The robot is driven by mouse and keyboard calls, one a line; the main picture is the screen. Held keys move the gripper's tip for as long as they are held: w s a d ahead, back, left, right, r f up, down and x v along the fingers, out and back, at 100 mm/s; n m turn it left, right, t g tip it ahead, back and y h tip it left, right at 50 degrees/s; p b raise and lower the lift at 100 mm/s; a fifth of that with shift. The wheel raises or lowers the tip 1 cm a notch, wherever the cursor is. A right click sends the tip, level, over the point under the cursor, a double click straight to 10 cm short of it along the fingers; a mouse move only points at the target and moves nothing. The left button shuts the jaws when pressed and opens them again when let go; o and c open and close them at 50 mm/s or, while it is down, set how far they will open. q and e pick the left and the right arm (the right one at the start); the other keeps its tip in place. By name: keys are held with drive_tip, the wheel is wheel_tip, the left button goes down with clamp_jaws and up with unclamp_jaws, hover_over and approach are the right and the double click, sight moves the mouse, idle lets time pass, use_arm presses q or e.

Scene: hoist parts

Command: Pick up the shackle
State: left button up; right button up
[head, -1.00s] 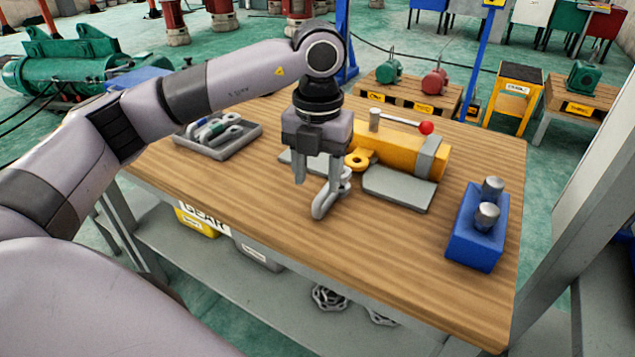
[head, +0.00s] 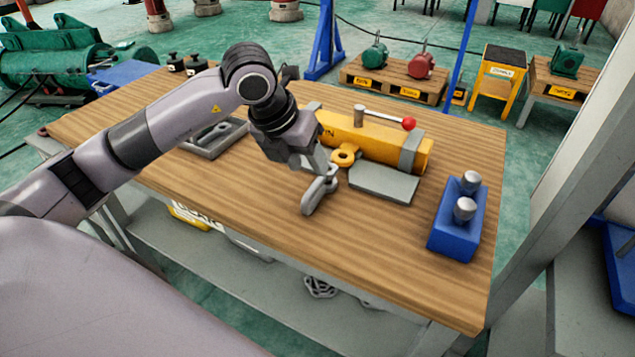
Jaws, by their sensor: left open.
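A grey shackle (head: 313,198) lies on the wooden workbench (head: 250,205), in front of the yellow hoist body (head: 375,143) and its ring eye (head: 344,155). My left gripper (head: 319,168) is open and tilted, its fingers pointing down and to the right at the far end of the shackle. The fingers overlap the shackle in the picture, so I cannot tell whether they touch it or straddle it. My right gripper is not in view.
A grey plate (head: 384,184) lies right of the shackle. A blue block (head: 452,230) with two metal pins stands at the right. A grey tray (head: 212,150) is partly hidden behind my left arm. The front of the bench is clear.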

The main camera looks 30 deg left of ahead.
sight(316, 181)
use_arm(q)
drive_tip(key=shift+a+p+x, duration=0.2)
drive_tip(key=shift+p+x, duration=0.05)
drive_tip(key=shift+x, duration=1.55)
drive_tip(key=shift+a+p+x, duration=0.2)
drive_tip(key=shift+p+x, duration=0.05)
drive_tip(key=shift+x, duration=1.5)
drive_tip(key=shift+w, duration=0.1)
clamp_jaws()
